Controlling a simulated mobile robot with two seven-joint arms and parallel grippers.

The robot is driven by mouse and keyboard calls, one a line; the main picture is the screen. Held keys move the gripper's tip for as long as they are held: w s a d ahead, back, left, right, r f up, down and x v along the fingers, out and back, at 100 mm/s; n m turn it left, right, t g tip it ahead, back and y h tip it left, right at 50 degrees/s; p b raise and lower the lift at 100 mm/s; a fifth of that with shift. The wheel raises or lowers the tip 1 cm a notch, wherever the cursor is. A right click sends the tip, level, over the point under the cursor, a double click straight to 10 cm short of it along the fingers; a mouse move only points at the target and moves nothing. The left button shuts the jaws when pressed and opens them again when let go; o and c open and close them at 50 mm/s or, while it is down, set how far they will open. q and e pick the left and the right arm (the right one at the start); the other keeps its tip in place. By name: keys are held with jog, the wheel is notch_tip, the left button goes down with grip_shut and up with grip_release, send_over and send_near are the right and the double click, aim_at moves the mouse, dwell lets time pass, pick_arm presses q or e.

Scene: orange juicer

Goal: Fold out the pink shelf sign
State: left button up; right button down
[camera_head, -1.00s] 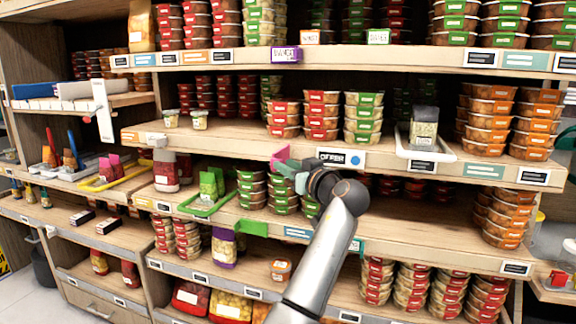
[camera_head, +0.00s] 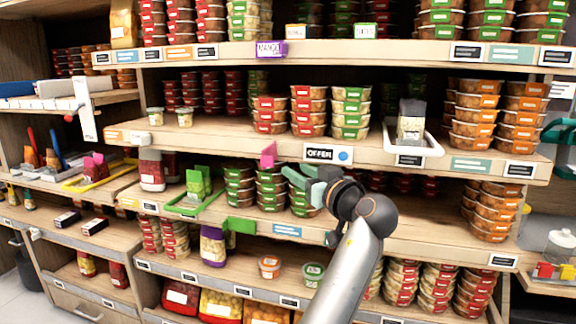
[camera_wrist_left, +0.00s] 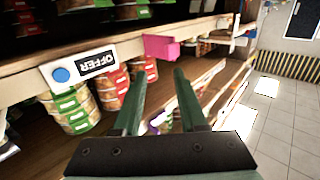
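The pink shelf sign (camera_head: 268,154) is on the front edge of the middle shelf, left of the white OFFER label (camera_head: 328,155). It looks narrow in the head view and appears to stand out from the edge at an angle. In the left wrist view the sign (camera_wrist_left: 160,47) is ahead of the fingertips, by the shelf edge. My left gripper (camera_head: 288,174) is just right of and below the sign, apart from it. In the left wrist view its two green fingers (camera_wrist_left: 163,78) are spread with nothing between them. My right gripper is not in view.
The shelf edge (camera_head: 230,146) runs close above my left gripper. Stacked green-lid tubs (camera_head: 271,190) stand on the shelf below, behind it. A purple sign (camera_head: 271,48) is on the upper shelf edge and a green sign (camera_head: 240,226) on a lower one. Open floor (camera_wrist_left: 278,125) lies to the right in the wrist view.

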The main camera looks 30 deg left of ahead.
pick_arm(q)
jog(key=v, duration=0.4)
jog(key=shift+s, duration=0.15)
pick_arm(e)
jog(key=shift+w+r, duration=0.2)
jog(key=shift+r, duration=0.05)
pick_arm(q)
jog(key=shift+a, duration=0.1)
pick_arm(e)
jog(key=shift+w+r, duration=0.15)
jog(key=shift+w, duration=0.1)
